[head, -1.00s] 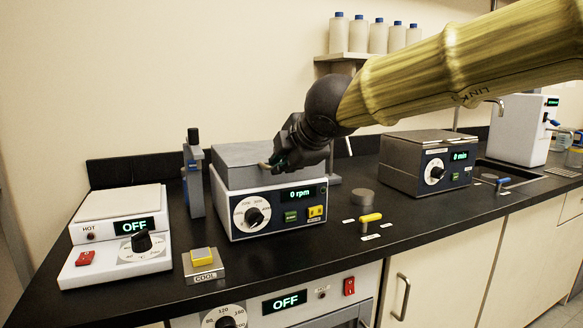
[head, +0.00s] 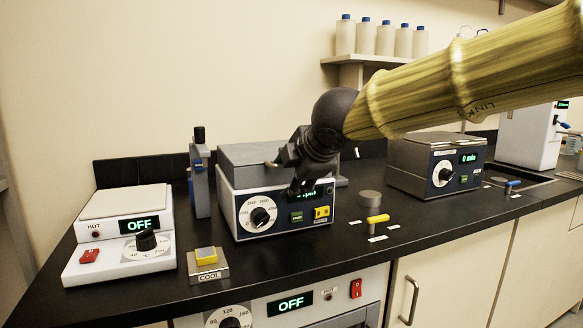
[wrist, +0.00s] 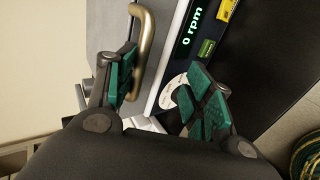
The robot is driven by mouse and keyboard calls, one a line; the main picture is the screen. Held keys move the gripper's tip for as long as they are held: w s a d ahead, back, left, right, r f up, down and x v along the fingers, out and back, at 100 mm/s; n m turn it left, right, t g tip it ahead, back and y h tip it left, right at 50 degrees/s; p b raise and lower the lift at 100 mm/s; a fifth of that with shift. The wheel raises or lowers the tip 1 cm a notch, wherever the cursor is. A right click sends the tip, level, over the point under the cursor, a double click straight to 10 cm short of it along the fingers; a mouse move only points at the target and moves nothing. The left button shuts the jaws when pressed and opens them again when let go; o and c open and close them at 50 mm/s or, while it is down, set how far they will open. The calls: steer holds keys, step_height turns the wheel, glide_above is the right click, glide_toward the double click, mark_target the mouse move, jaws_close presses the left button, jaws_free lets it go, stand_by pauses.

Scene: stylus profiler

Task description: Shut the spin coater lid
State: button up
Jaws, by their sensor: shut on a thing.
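The spin coater (head: 265,221) is the white box with a blue front, a dial and a display. Its grey lid (head: 245,154) looks level and down on the box in the head view. The lid's brass handle (wrist: 147,45) shows in the wrist view, against the left finger's green pad. The right finger hangs in front of the coater's front and partly covers the display. The far end of the handle is hidden behind the finger.
A hotplate (head: 118,250) and a blue stand (head: 200,180) are left of the coater. A bottle shelf (head: 380,60) hangs behind.

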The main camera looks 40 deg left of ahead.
steer(key=shift+s+f, duration=0.1)
steer(key=shift+s, duration=0.05)
stand_by(0.3)
steer(key=v, duration=1.2)
steer(key=shift+r+x, duration=0.2)
steer(key=shift+x, duration=4.1)
